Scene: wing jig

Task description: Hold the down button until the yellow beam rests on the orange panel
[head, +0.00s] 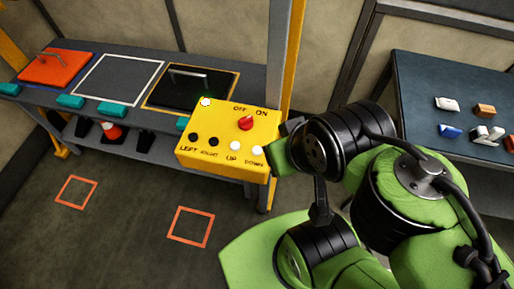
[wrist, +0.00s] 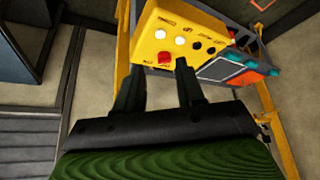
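The yellow control box (head: 228,137) has two black buttons marked LEFT and RIGHT, and white UP (head: 234,146) and DOWN (head: 257,150) buttons. Its red knob (head: 246,123) sits below OFF and ON, and a pale lamp (head: 206,102) glows. My gripper (wrist: 158,65) is open, its fingers apart and empty near the box's knob edge; I cannot tell whether they touch it. In the head view my arm's end is just right of the box. The orange panel (head: 57,70) lies at the bench's left end. I cannot clearly make out the yellow beam; yellow posts (head: 292,55) show.
The grey bench holds a white-outlined square (head: 117,77) and a black panel with a handle (head: 190,88). Teal blocks (head: 70,101) line its front edge. A dark table (head: 430,80) with small parts stands right. Orange squares (head: 191,227) mark the open floor.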

